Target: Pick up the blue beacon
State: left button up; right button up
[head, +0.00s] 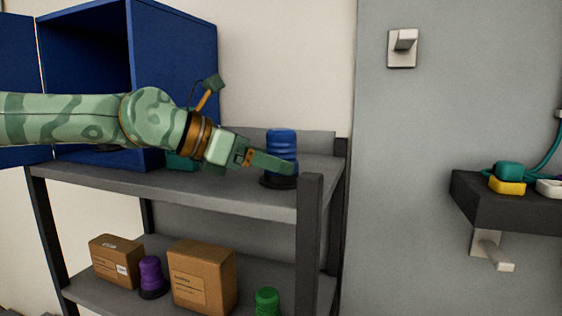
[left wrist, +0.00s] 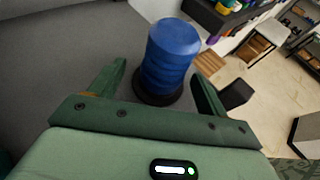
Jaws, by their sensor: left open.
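The blue beacon (head: 281,149) stands upright on its dark base on the top shelf (head: 215,190), near the right end. My left gripper (head: 287,169) reaches in from the left, with its fingers at the beacon's lower part. In the left wrist view the beacon (left wrist: 170,58) stands between the two spread fingers of my left gripper (left wrist: 160,88). The gripper is open, and I see no clear contact with the beacon. One finger is mostly hidden in the head view. My right gripper is not in view.
A dark blue open cabinet (head: 180,60) stands on the shelf's left, behind my arm. A corner post (head: 310,230) rises at the right front. The lower shelf holds boxes (head: 203,277), a purple beacon (head: 151,277) and a green beacon (head: 267,302). A wall ledge (head: 510,205) is at right.

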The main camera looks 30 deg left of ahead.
pick_arm(q)
jog(key=p+x, duration=0.1)
jog(key=x, duration=0.4)
jog(key=shift+s+d+p, duration=0.1)
jog(key=shift+d+p, duration=0.05)
jog(key=shift+p, duration=0.15)
jog(key=shift+s, duration=0.15)
jog(key=shift+c, duration=1.2)
jog(key=c, duration=1)
jog(key=shift+c, duration=0.7)
jog(key=shift+r, duration=0.2)
